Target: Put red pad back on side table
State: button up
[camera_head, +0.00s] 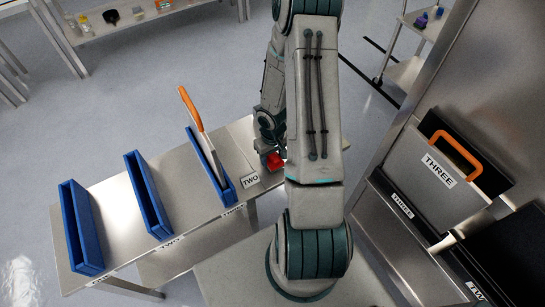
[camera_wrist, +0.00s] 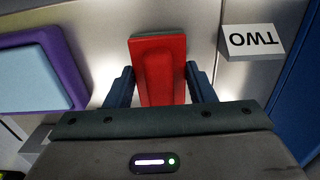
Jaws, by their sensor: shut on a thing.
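The red pad (camera_wrist: 160,68) is between the two fingers of my gripper (camera_wrist: 160,88) in the wrist view, and the gripper is shut on it. In the head view a part of the red pad (camera_head: 274,161) shows under my wrist, over the far right part of the metal side table (camera_head: 228,233). My arm hides the rest of it and most of the gripper. The table surface is close beneath the pad; I cannot tell whether they touch.
A white TWO block (camera_wrist: 252,40) stands right of the pad, and a purple-and-light-blue pad (camera_wrist: 38,72) lies left. Blue holders (camera_head: 148,195) line the table; one holds an orange-handled panel (camera_head: 199,135). A panel marked THREE (camera_head: 440,170) stands in the metal unit at right.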

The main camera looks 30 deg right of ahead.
jog(key=shift+f, duration=0.5)
jog(key=shift+f, duration=0.1)
jog(key=o, duration=1.3)
notch_tip(320, 180, up, 12)
jog(key=shift+r+p, duration=0.1)
jog(key=shift+p, duration=0.7)
notch_tip(320, 180, up, 8)
jog(key=h, duration=0.2)
send_over(271, 156)
jog(key=s+a+r+t, duration=0.1)
jog(key=s+a+r, duration=0.2)
jog(key=r, duration=0.3)
jog(key=s+a+r+t+y, duration=0.1)
jog(key=s+a+r, duration=0.3)
jog(key=s+r, duration=0.1)
jog(key=s+a+r+t+y, duration=0.1)
jog(key=s+a+r, duration=0.3)
jog(key=r, duration=0.3)
jog(key=shift+a+r+t, duration=0.1)
jog(key=shift+r+t, duration=0.25)
jog(key=shift+t, duration=0.05)
